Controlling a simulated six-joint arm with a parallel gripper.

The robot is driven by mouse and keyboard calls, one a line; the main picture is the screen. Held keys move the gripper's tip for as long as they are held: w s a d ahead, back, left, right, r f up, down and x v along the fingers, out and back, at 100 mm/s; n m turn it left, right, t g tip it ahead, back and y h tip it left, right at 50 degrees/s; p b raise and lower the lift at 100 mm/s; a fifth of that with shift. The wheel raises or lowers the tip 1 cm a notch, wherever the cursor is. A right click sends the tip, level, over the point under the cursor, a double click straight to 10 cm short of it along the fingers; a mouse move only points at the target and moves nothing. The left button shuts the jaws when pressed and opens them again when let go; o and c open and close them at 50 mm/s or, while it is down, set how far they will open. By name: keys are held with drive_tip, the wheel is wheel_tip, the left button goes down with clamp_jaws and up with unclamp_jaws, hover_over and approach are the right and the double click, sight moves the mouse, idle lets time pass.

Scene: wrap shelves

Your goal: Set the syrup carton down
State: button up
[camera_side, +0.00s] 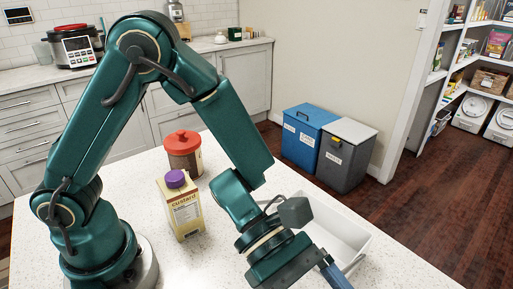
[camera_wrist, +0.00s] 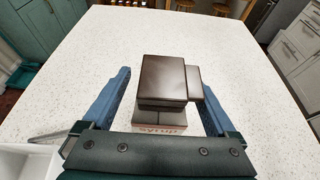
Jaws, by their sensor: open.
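The syrup carton (camera_wrist: 162,82) shows in the wrist view as a dark brown block, with the word "syrup" on a pale reddish band at its lower edge. My gripper (camera_wrist: 166,74) is open, with one blue finger on each side of the carton. In the side view the carton is not visible, and one blue finger of my gripper shows at the bottom edge.
A custard carton (camera_side: 184,214) with a purple cap and a brown canister (camera_side: 184,162) with a red lid stand on the white counter (camera_side: 225,270). A white tray (camera_side: 352,238) lies behind my wrist; its corner is at lower left in the wrist view. The counter beyond the syrup carton is clear.

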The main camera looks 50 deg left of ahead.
drive_tip(key=v, duration=1)
drive_tip(key=w+n+t, duration=0.1)
drive_tip(key=w+n, duration=0.1)
drive_tip(key=w+a+r+n+t+y, duration=0.1)
drive_tip(key=w+n+t, duration=0.1)
drive_tip(key=w+a+n+t, duration=0.1)
drive_tip(key=w+n+t, duration=0.1)
drive_tip(key=shift+w+r+n+y, duration=0.2)
drive_tip(key=shift+w+n+y, duration=0.1)
drive_tip(key=shift+n, duration=0.1)
drive_tip(key=w+a+r+n+t+y, duration=0.4)
drive_tip(key=w+a+n+t+y, duration=0.45)
drive_tip(key=n, duration=0.75)
drive_tip(key=s+a+n+g+y, duration=0.4)
drive_tip(key=s+a+n, duration=0.5)
drive_tip(key=n, duration=1.2)
drive_tip(key=shift+s+a+f+n+y, duration=0.15)
drive_tip(key=shift+a+f+n+y, duration=0.2)
drive_tip(key=shift+a+y, duration=0.3)
drive_tip(key=shift+o, duration=0.4)
drive_tip(key=s+d+f+n+g+h, duration=0.1)
drive_tip(key=s+d+n+g, duration=0.1)
drive_tip(key=s+n, duration=0.5)
drive_tip(key=shift+s+d+f+n+g+h, duration=0.25)
drive_tip(key=shift+s+f+n+g+h, duration=0.15)
drive_tip(key=shift+n+g, duration=0.55)
drive_tip(key=shift+s+d+n, duration=0.15)
drive_tip(key=shift+s+n, duration=0.05)
drive_tip(key=shift+n, duration=0.1)
drive_tip(key=shift+w, duration=0.15)
